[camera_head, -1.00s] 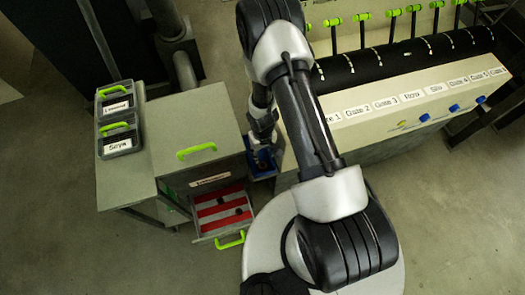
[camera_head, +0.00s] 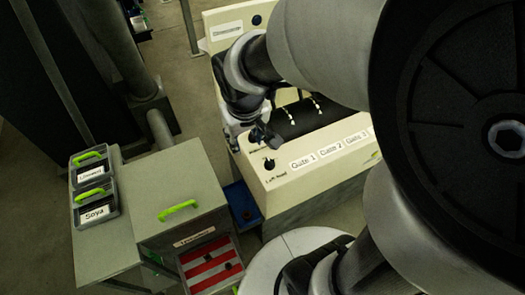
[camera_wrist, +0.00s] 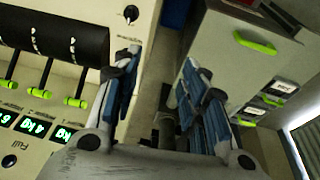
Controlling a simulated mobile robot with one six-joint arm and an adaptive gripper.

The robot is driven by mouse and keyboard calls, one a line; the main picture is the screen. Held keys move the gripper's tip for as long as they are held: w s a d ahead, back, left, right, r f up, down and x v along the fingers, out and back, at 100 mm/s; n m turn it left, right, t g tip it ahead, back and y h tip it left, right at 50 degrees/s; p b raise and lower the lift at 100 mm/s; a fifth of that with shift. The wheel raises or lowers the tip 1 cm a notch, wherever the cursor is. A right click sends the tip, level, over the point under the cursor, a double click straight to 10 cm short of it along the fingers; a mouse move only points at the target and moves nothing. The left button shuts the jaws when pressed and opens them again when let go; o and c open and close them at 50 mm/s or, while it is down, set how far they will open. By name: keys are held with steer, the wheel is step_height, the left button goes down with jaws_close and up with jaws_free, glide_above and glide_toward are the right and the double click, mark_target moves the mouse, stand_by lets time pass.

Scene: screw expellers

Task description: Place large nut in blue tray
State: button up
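The blue tray (camera_head: 236,192) lies low in the gap between the grey cabinet and the cream machine. A small dark piece (camera_head: 247,213) sits in it; it is too small to tell whether it is the large nut. A blue patch at the top of the wrist view (camera_wrist: 177,14) looks like the tray. My gripper (camera_head: 262,138) is above the machine's left end, up and right of the tray. In the wrist view, my gripper's two blue-padded fingers (camera_wrist: 165,95) stand wide apart with nothing seen held between them.
The open drawer (camera_head: 213,277) has red and grey strips and a few small dark pieces. The cabinet (camera_head: 180,190) with a green handle stands left of the tray. Two labelled boxes (camera_head: 95,195) sit on the left table. The cream machine (camera_head: 300,180) borders the tray on the right.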

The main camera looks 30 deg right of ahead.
steer(key=s+a+r+t, duration=0.1)
steer(key=s+r, duration=0.3)
steer(key=s, duration=0.3)
steer(key=s+r, duration=0.4)
steer(key=s, duration=0.3)
steer(key=shift+s+a+r+t+y, duration=0.15)
steer(key=shift+a+r+t+y, duration=0.2)
steer(key=shift+r+t+y, duration=0.05)
